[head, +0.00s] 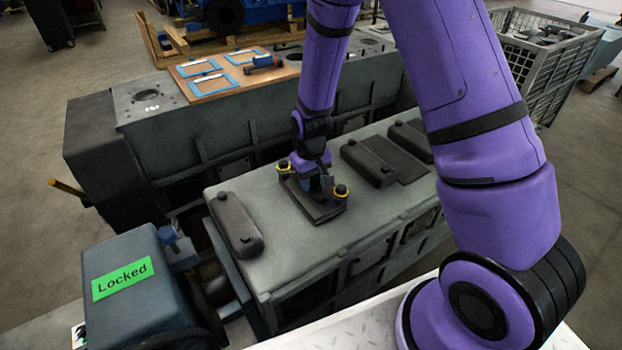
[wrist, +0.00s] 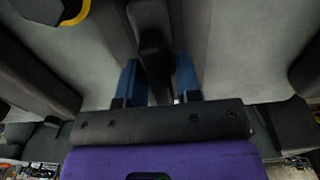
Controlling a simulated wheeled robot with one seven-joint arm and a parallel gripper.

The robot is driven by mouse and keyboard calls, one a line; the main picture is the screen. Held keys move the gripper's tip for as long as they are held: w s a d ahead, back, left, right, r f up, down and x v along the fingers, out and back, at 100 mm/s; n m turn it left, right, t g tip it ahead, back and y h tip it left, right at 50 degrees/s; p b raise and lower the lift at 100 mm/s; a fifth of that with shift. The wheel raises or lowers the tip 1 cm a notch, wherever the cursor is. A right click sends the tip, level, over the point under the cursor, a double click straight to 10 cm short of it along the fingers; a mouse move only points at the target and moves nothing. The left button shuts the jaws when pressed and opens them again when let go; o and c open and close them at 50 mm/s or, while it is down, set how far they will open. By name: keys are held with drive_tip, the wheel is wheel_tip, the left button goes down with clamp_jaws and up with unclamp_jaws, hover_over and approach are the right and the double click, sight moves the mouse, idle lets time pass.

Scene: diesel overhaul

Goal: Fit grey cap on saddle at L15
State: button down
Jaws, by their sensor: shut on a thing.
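My gripper (head: 318,190) points down at the engine top, above a dark flat plate (head: 325,215) that I take to be the saddle. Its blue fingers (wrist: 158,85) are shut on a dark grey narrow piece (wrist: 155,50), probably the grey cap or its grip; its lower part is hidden. Two black-knobbed posts with yellow rings stand either side of the gripper, one on the left (head: 284,166) and one on the right (head: 341,192). One yellow ring (wrist: 75,12) shows in the wrist view. I cannot tell whether the held piece touches the plate. No L15 label is readable.
Dark rounded covers lie on the engine top, one at left (head: 237,225) and two at right (head: 368,162) (head: 408,140), with a bare dark plate (head: 402,160) between these. A machine with a green "Locked" sign (head: 122,280) stands front left. Behind is another block with a board (head: 225,85).

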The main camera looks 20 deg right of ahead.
drive_tip(key=c, duration=0.7)
unclamp_jaws()
drive_tip(key=shift+c, duration=0.2)
wheel_tip(320, 180, up, 11)
drive_tip(key=shift+f, duration=0.1)
